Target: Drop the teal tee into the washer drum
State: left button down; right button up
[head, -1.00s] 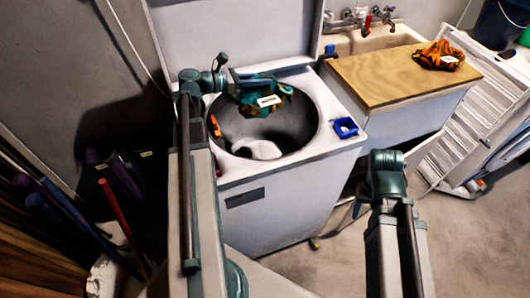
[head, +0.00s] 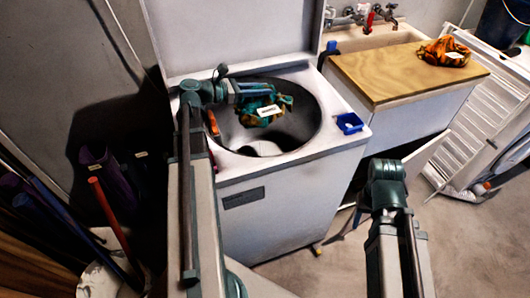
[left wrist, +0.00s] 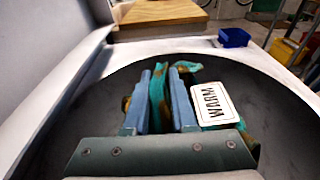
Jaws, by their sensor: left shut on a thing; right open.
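The teal tee (head: 270,108), teal with orange-brown patches, hangs bunched from my left gripper (head: 262,91) over the open washer drum (head: 285,142). In the left wrist view the blue fingers (left wrist: 162,100) are shut on the tee (left wrist: 192,68), and a white tag reading WARM (left wrist: 214,103) hangs on its right side. The dark drum wall (left wrist: 270,110) lies below and around it. My right gripper is in the head view (head: 386,170), low in front of the washer's right side and empty; its fingers are hard to make out.
The washer's raised lid (head: 235,40) stands behind the drum. A blue tray (head: 349,123) sits on the washer's right rim, and an orange item (head: 213,123) is at the drum's left edge. An orange cloth (head: 443,52) lies on the wooden counter (head: 400,72).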

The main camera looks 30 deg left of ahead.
pick_arm(q)
jog(key=c, duration=0.6)
grip_release()
jog(key=shift+c, duration=0.2)
jog(key=p+v, duration=0.2)
jog(key=v, duration=1.1)
jog(key=shift+s+a+r+p, duration=0.2)
jog(key=shift+s+a+p, duration=0.05)
jog(key=shift+a+p, duration=0.1)
jog(key=shift+d, duration=0.1)
